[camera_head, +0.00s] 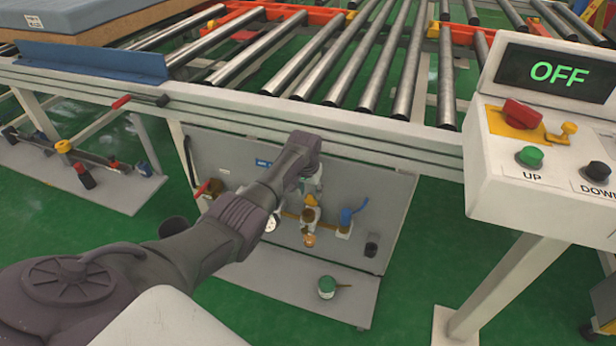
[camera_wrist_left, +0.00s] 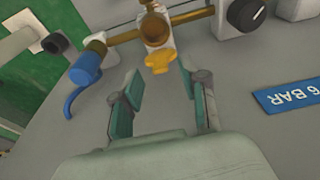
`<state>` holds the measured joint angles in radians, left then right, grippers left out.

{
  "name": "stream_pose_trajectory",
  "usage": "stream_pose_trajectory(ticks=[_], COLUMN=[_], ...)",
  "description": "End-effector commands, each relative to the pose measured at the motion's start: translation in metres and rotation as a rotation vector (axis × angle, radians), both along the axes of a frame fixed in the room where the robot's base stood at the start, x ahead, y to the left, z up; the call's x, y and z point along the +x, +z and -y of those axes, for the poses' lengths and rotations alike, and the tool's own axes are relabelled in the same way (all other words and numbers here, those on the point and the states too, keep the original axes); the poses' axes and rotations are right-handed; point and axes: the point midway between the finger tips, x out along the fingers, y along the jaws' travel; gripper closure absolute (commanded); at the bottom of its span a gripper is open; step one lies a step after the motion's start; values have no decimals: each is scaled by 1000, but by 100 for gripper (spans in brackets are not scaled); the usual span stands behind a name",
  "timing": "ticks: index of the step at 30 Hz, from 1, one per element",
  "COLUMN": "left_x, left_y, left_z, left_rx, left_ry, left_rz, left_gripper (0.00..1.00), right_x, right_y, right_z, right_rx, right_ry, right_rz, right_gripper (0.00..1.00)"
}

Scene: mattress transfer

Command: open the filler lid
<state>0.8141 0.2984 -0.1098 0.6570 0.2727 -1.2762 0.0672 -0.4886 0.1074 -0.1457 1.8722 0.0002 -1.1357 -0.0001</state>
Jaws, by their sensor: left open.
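The yellow winged cap, which looks like the filler lid, shows in the left wrist view (camera_wrist_left: 158,62) and in the head view (camera_head: 311,200). It sits on a small brass-coloured unit (camera_wrist_left: 155,30) on the grey panel. My left gripper (camera_wrist_left: 164,88) is open and empty. Its two fingers point at the cap, which lies just beyond and between the fingertips; I see no contact. In the head view the left gripper is partly hidden behind my wrist, just above the cap. My right gripper is not in view.
A blue lever (camera_wrist_left: 85,70) stands beside the unit, and a "6 BAR" label (camera_wrist_left: 287,97) is on the panel. A green pot (camera_head: 327,287) stands on the lower shelf. A roller conveyor (camera_head: 320,70) is above, and a control box (camera_head: 545,150) is at the right.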

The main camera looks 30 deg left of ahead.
Motion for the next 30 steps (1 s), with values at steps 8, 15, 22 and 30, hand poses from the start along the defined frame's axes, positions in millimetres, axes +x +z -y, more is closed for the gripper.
stream_pose_trajectory(ticks=[8, 15, 22, 30], left_x=[-11, -18, -21, -23], left_y=[54, 90, 98, 92], left_z=[2, 4, 4, 6], left_rx=[2, 1, 1, 3], left_ry=[0, 0, 1, -5], left_rz=[4, 1, -1, -4], left_gripper=[56, 56, 56, 73], right_x=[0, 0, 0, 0], right_y=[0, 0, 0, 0], right_z=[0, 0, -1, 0], right_rx=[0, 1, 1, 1], right_ry=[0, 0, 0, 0], right_rz=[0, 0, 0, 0], right_gripper=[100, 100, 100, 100])
